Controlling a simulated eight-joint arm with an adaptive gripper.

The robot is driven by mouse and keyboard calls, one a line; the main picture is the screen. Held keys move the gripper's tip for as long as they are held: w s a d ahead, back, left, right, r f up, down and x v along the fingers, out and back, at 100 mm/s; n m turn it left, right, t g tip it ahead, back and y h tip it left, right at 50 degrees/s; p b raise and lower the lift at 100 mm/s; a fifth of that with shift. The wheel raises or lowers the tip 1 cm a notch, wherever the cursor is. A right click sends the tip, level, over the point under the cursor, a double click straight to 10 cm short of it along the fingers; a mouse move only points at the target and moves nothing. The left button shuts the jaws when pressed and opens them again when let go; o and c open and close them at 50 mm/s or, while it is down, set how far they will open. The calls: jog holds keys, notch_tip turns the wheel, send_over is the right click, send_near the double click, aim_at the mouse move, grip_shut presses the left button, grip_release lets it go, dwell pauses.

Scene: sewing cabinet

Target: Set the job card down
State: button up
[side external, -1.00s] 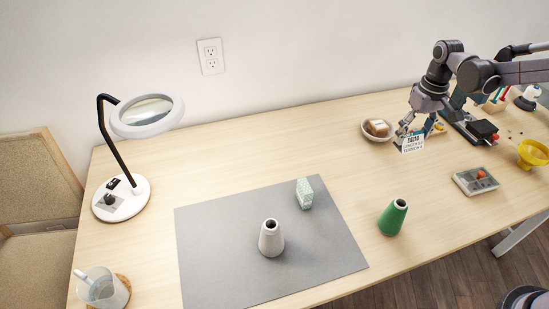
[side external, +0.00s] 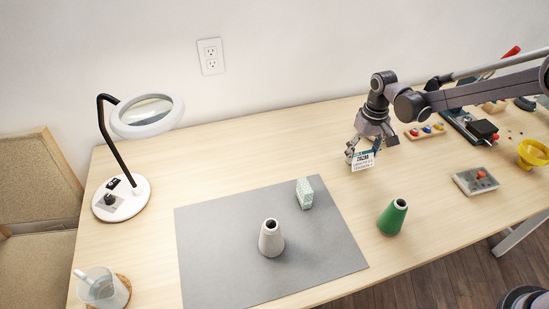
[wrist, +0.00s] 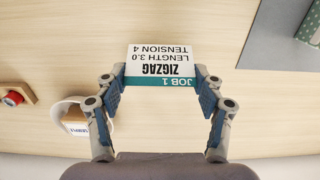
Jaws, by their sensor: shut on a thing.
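The job card (side external: 362,161) is a small white card with a teal band. In the wrist view the card (wrist: 160,62) reads JOB 1, ZIGZAG, LENGTH 3.0, TENSION 4. My gripper (side external: 363,150) is shut on the card's teal edge and holds it above the bare table, right of the grey mat (side external: 220,245). In the wrist view my gripper's fingers (wrist: 160,82) pinch the card from both sides. How high the card is above the wood is hard to tell.
A patterned box (side external: 304,193) and a white cone (side external: 271,238) stand on the mat. A green cone (side external: 392,217) stands right of it. A grey tray (side external: 475,181) lies farther right. Bare wood surrounds the card.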

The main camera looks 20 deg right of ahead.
jog(key=shift+f, duration=1.15)
jog(key=shift+f, duration=0.1)
jog(key=o, duration=0.7)
jog(key=shift+o, duration=0.2)
